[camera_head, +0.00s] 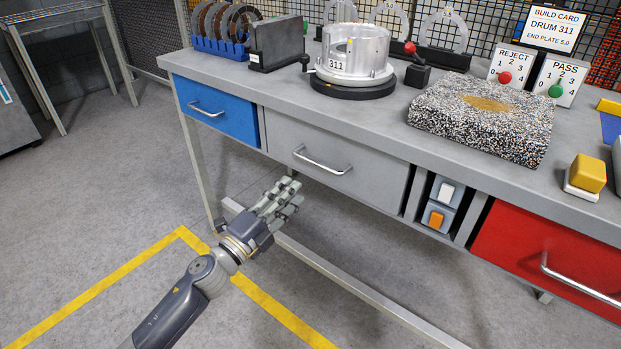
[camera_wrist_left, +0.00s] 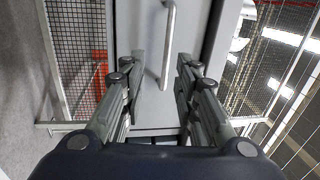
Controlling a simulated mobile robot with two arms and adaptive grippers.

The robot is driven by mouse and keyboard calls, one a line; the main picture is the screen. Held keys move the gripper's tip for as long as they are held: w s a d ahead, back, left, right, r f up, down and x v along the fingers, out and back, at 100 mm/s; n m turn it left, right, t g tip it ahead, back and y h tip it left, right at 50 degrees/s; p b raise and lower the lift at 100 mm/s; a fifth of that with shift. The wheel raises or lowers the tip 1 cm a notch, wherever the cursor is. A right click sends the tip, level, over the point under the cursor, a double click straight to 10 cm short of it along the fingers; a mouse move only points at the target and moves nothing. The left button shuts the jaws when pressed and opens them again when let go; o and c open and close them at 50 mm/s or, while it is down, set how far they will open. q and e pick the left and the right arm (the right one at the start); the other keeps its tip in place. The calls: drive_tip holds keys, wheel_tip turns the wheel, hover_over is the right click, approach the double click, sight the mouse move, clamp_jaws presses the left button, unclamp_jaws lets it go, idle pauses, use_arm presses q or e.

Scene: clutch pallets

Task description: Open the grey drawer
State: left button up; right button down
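The grey drawer (camera_head: 365,172) is in the middle of the workbench front, and its front looks flush, so it appears closed. Its metal bar handle (camera_head: 322,163) runs across the front. My left gripper (camera_head: 285,190) is below and slightly left of the handle, apart from it. In the left wrist view the fingers of my left gripper (camera_wrist_left: 158,70) are spread, with nothing held. The handle (camera_wrist_left: 169,40) shows beyond and between them, in front of the grey drawer front (camera_wrist_left: 148,50). My right gripper is not in view.
A blue drawer (camera_head: 215,108) is left of the grey one, a red drawer (camera_head: 540,255) far right. Orange and white switches (camera_head: 437,215) sit between grey and red. A metal drum (camera_head: 354,55) and a speckled block (camera_head: 485,115) stand on the bench. A lower rail (camera_head: 340,275) runs beneath.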

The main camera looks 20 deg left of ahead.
sight(318, 164)
use_arm(q)
drive_tip(key=shift+m+h, duration=0.3)
drive_tip(key=x, duration=0.7)
drive_tip(key=r+x, duration=0.1)
drive_tip(key=x, duration=0.3)
drive_tip(key=shift+s+d, duration=0.1)
drive_tip(key=shift+c, duration=0.6)
clamp_jaws()
